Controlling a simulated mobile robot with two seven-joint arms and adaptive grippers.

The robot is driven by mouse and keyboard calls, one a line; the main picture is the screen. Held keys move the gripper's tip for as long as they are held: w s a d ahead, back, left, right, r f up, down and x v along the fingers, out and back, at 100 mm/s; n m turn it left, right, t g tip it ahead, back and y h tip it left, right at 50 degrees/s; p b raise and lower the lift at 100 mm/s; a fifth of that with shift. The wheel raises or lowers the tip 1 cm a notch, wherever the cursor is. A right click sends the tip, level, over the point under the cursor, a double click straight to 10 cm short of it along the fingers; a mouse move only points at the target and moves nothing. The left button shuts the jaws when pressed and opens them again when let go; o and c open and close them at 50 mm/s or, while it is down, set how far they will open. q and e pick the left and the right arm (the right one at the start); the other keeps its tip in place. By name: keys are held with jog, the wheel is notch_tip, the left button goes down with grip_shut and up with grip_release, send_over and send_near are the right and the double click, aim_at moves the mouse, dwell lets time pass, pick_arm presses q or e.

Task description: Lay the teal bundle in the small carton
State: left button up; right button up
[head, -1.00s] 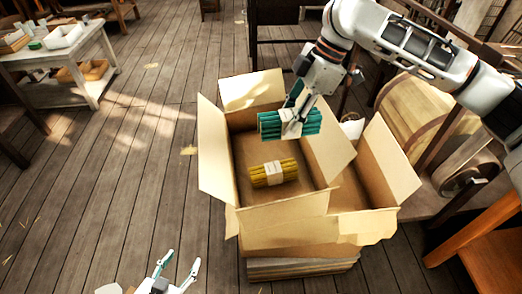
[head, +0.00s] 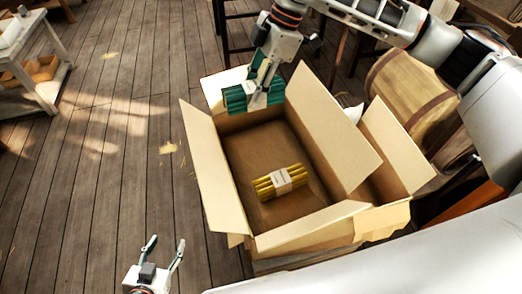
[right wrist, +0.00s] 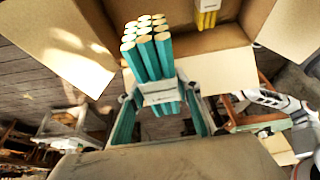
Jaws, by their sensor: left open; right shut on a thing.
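The teal bundle (head: 236,99) is a set of teal sticks with a pale band. My right gripper (head: 258,97) is shut on it around the band and holds it over the far edge of an open carton (head: 215,165). In the right wrist view the bundle (right wrist: 150,55) sits between the fingers (right wrist: 163,105), its stick ends facing up. A yellow bundle (head: 279,182) with a pale band lies on that carton's floor. A second carton (head: 395,150) shows partly behind it on the right; I cannot tell which is the small one. My left gripper (head: 166,242) is open and empty.
The carton's flaps stand outward, with a tall right flap (head: 335,130) between the two cartons. A white table (head: 35,55) is at the far left. The plank floor left of the cartons is mostly clear.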

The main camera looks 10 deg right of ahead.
notch_tip(320, 180, down, 18)
jog(key=b, duration=0.3)
jog(key=shift+s+f, duration=0.1)
jog(key=shift+f, duration=0.1)
jog(key=shift+f, duration=0.65)
jog(key=o, duration=1.3)
jog(key=shift+c, duration=0.2)
